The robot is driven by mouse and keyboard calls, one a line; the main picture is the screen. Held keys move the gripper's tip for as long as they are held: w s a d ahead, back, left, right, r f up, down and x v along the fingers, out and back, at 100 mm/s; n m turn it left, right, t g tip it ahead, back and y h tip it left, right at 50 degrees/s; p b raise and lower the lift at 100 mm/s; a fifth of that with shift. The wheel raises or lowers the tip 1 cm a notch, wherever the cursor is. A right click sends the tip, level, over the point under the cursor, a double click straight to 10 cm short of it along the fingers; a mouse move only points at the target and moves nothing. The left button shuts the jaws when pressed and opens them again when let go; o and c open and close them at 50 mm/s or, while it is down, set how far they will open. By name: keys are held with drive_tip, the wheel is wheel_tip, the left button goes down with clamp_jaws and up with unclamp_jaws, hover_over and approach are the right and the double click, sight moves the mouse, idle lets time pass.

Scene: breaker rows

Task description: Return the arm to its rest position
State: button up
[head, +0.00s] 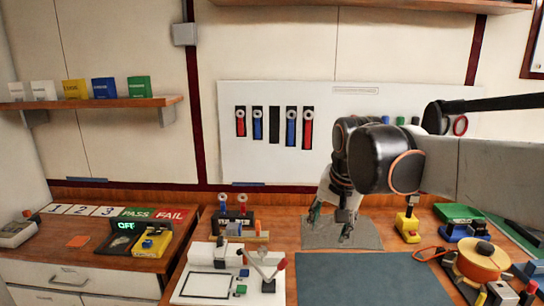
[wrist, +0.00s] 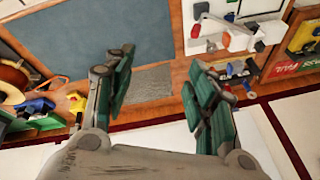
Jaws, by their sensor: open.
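My gripper (head: 331,222) hangs at the end of my arm above the grey patch (head: 368,233) at the back of the wooden bench, right of centre in the head view. Its fingers point downward. In the wrist view my gripper (wrist: 160,62) has its two green-padded fingers spread wide, with nothing between them. The blue-grey mat (wrist: 140,30) lies beyond the fingertips there. My arm comes in from the right and hides part of the white wall panel (head: 270,95).
A white board (head: 215,284) with a lever stands front left of the mat (head: 370,280). A yellow block (head: 408,227), green tray (head: 460,212) and orange reel (head: 482,262) crowd the right. The left bench holds PASS and FAIL plates (head: 152,214). The mat is clear.

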drive_tip(key=s+d+f+n+t, duration=0.1)
drive_tip(key=s+d+f, duration=0.1)
drive_tip(key=s, duration=0.4)
drive_tip(key=s+d+f+n+t+b, duration=0.1)
drive_tip(key=s+d+f+n, duration=0.1)
drive_tip(key=s+f, duration=0.2)
drive_tip(key=s+d+f+n, duration=0.2)
drive_tip(key=s+f, duration=0.2)
drive_tip(key=s, duration=0.6)
drive_tip(key=shift+s+d+t+h, duration=0.2)
drive_tip(key=shift+d+t+h, duration=0.1)
drive_tip(key=shift+t, duration=0.1)
